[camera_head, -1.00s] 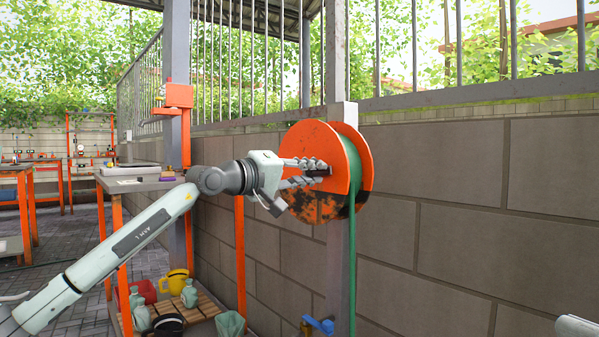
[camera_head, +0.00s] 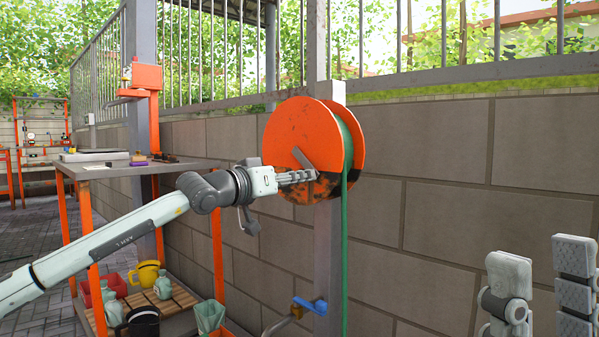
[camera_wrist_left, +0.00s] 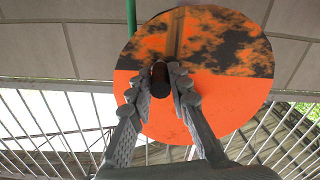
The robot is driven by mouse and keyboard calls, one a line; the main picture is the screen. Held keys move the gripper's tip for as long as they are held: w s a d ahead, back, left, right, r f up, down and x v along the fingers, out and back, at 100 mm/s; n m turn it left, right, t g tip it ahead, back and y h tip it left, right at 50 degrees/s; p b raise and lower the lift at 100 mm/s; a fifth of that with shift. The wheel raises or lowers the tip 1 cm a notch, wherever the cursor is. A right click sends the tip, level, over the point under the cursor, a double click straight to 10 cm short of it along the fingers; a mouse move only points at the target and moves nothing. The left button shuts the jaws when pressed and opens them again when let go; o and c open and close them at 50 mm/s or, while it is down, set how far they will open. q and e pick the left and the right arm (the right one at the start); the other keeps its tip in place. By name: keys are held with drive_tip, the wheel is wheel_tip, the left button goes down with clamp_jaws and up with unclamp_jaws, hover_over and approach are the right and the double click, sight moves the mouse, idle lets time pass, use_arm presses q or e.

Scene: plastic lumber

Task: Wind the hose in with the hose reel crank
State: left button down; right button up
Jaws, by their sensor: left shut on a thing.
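The orange hose reel (camera_head: 292,128), with blackened, worn patches, is on a grey post by the block wall. Its green hose (camera_head: 345,250) hangs straight down from the reel's right side. The grey crank arm (camera_head: 303,158) slants down to the right across the disc. My left gripper (camera_head: 312,176) is shut on the crank's handle, low on the disc's face. In the left wrist view the dark handle (camera_wrist_left: 160,75) is between the two fingers. The fingers partly hide the crank in the head view. My right gripper (camera_head: 540,260) is open and empty at the lower right, apart from the reel.
A blue-handled tap (camera_head: 310,306) is below the reel, left of the hose. A workbench (camera_head: 125,170) with orange legs stands left; its lower shelf holds a yellow watering can (camera_head: 146,273), bottles and a dark pot. The wall (camera_head: 440,210) right of the reel is bare.

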use_arm(q)
drive_tip(key=shift+w+a+f+m, duration=0.4)
drive_tip(key=shift+a+f+m, duration=0.1)
drive_tip(key=shift+m, duration=0.6)
drive_tip(key=c, duration=1.4)
unclamp_jaws()
drive_tip(key=v, duration=1.2)
